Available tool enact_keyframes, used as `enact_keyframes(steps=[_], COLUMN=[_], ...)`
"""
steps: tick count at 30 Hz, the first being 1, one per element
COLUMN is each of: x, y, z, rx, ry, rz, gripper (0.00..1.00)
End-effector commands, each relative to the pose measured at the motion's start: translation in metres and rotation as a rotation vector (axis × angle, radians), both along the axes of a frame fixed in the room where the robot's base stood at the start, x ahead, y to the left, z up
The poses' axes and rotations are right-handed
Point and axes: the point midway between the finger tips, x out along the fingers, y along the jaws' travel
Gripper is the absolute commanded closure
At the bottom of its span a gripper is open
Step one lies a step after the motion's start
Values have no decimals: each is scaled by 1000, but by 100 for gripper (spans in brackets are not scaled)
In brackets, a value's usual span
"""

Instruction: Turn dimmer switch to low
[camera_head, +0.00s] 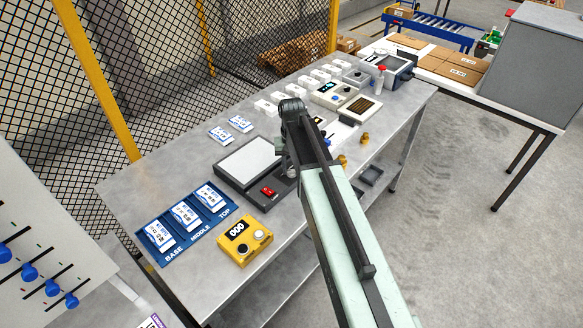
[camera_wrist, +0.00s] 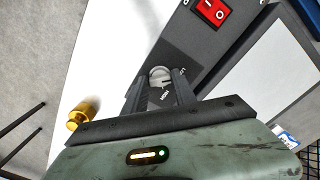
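A dark grey light panel (camera_head: 226,177) with a pale white surface lies on the metal bench; it also shows in the wrist view (camera_wrist: 202,48). A red switch (camera_wrist: 211,10) sits on its control strip, seen too in the head view (camera_head: 268,191). A small round light-grey dimmer knob (camera_wrist: 160,75) is on the same strip, with small white lettering beside it, too small to read surely. My gripper (camera_wrist: 161,82) is over the knob, one dark finger on each side of it. Whether the fingers press on the knob cannot be told. In the head view my arm hides part of the strip.
A yellow counter box (camera_head: 244,240) and a blue tray (camera_head: 182,228) with labelled cards stand to the left. White boxes and small instruments line the back of the bench. A brass weight (camera_wrist: 80,114) is near my gripper. A mesh fence (camera_head: 160,75) runs behind.

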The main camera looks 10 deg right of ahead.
Motion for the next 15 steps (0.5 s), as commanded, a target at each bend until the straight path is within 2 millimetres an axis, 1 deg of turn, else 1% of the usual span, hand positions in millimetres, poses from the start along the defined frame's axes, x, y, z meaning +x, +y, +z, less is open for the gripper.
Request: enact_keyframes(steps=[1,2,11,15], x=[0,0,0,0], y=[0,0,0,0], z=[0,0,0,10], rx=[0,0,0,0], ry=[1,0,-1,-2], rz=[0,0,-1,-2], gripper=[52,47,47,47])
